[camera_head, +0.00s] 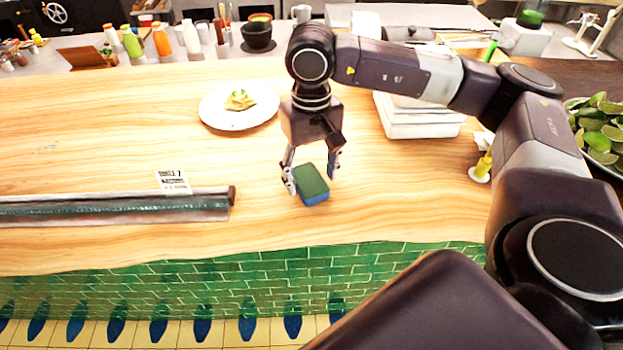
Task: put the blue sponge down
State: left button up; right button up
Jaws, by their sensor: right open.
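The blue sponge (311,184) has a green top and blue sides. It lies on the wooden counter (400,210) near the front, or just above it; I cannot tell which. My right gripper (311,183) points down over the sponge, with its fingers open and spread to the left and right of it. The left finger is close to the sponge's left edge; a gap shows at the right finger. My left gripper is not in view.
A white plate (213,112) with food stands behind the gripper. White stacked containers (405,128) stand to the right. A plate of limes (606,152) is far right. The counter's front edge is close.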

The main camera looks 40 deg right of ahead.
aim_at(312, 182)
notch_tip(312, 182, up, 11)
jog(key=b, duration=0.1)
jog(key=shift+f, duration=0.2)
dwell(0.4)
